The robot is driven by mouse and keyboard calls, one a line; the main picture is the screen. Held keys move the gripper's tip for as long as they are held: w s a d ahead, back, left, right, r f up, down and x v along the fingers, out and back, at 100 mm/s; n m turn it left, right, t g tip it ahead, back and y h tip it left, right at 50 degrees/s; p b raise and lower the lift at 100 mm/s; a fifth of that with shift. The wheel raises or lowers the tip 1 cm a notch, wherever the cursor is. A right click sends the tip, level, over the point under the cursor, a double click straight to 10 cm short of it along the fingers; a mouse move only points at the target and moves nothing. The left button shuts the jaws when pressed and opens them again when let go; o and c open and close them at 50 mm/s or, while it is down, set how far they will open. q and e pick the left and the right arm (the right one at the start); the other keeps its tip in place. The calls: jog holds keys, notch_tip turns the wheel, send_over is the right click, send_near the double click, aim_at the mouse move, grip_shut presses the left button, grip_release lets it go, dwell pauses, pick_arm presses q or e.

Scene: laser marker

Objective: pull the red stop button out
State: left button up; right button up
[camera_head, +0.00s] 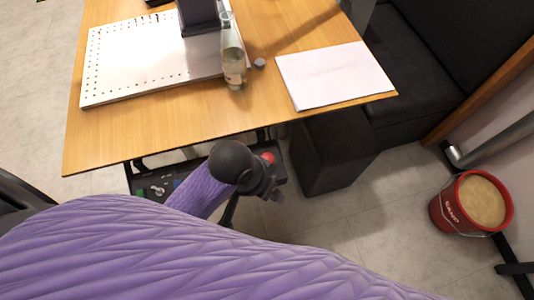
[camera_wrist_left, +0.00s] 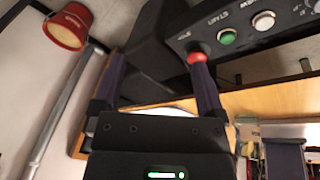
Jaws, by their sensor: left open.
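The red stop button (camera_head: 268,157) sits on the dark control panel (camera_head: 148,180) under the table's front edge, partly hidden by my gripper in the head view. In the left wrist view the red button (camera_wrist_left: 196,57) shows at the tip of the right-hand finger, not midway between the fingers. I cannot tell whether that finger touches it. My left gripper (camera_wrist_left: 157,75) is open and empty, close to the panel; it also shows in the head view (camera_head: 272,190). My right gripper is not in view.
A green button (camera_wrist_left: 228,38) and a white button (camera_wrist_left: 263,20) are beside the red one. The wooden table (camera_head: 110,135) overhangs the panel, with a bottle (camera_head: 233,65) and white sheet (camera_head: 335,75) on it. A black seat (camera_head: 330,150) and red bucket (camera_head: 472,203) stand right.

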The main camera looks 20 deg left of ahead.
pick_arm(q)
jog(key=w+f+g, duration=0.1)
jog(key=w, duration=0.6)
jog(key=n+g+y, duration=0.1)
jog(key=y, duration=0.1)
send_near(267, 158)
notch_tip(267, 158, down, 5)
jog(key=b, duration=0.3)
jog(key=shift+d+b, duration=0.1)
jog(key=shift+b, duration=0.2)
notch_tip(267, 158, down, 3)
jog(key=shift+b, duration=0.9)
jog(key=shift+f, duration=0.5)
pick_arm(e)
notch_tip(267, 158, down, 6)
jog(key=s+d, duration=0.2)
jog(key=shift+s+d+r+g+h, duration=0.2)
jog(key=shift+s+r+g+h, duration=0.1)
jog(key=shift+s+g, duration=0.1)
pick_arm(q)
jog(key=shift+r, duration=0.1)
